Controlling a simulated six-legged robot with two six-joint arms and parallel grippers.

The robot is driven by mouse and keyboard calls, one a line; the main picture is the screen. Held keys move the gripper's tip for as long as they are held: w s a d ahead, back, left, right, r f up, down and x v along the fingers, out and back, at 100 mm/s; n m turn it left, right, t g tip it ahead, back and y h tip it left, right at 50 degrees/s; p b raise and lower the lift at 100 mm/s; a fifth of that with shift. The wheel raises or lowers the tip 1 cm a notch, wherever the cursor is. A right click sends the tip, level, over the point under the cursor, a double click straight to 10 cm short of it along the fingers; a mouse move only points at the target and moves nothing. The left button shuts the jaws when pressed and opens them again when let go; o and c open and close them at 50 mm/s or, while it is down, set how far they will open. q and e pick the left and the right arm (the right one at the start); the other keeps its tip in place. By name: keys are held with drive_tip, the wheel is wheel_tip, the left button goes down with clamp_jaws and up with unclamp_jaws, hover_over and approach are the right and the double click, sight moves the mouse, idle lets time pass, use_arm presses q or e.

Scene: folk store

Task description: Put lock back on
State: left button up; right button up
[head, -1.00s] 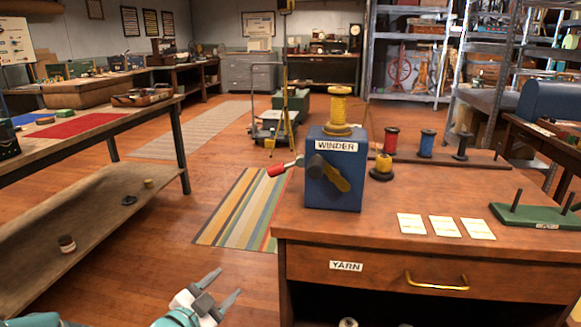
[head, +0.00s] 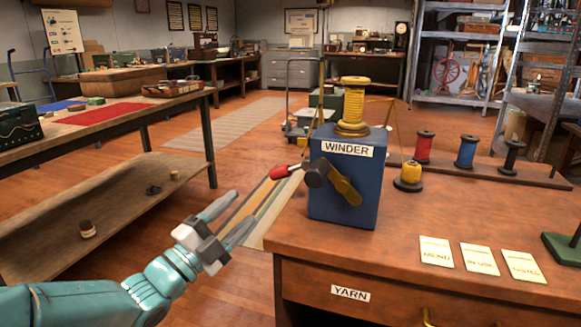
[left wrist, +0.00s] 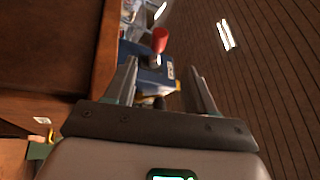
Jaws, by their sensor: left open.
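The blue winder box (head: 340,205) stands upright on the near-left corner of the wooden table, with a yellow spool (head: 353,100) on top. Its front has a dark hub with a yellow lever (head: 345,186) slanting down to the right. A crank with a red handle (head: 281,171) sticks out to its left. My left gripper (head: 245,206) is open and empty, left of the winder and apart from it. In the left wrist view the red handle (left wrist: 160,40) and the blue box (left wrist: 150,75) show between and beyond the open fingers. I see no clear lock. My right gripper is out of view.
A small yellow spool (head: 407,177) stands right of the winder, before a rack (head: 540,175) of red, blue and black spools. Three cards (head: 480,259) lie on the tabletop. The drawer (head: 390,305) labelled YARN is below. A workbench (head: 130,115) stands left.

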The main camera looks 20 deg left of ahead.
sight(285, 167)
use_arm(q)
drive_tip(key=x, duration=1.5)
drive_tip(key=shift+d+b, duration=0.1)
drive_tip(key=shift+b, duration=0.2)
clamp_jaws()
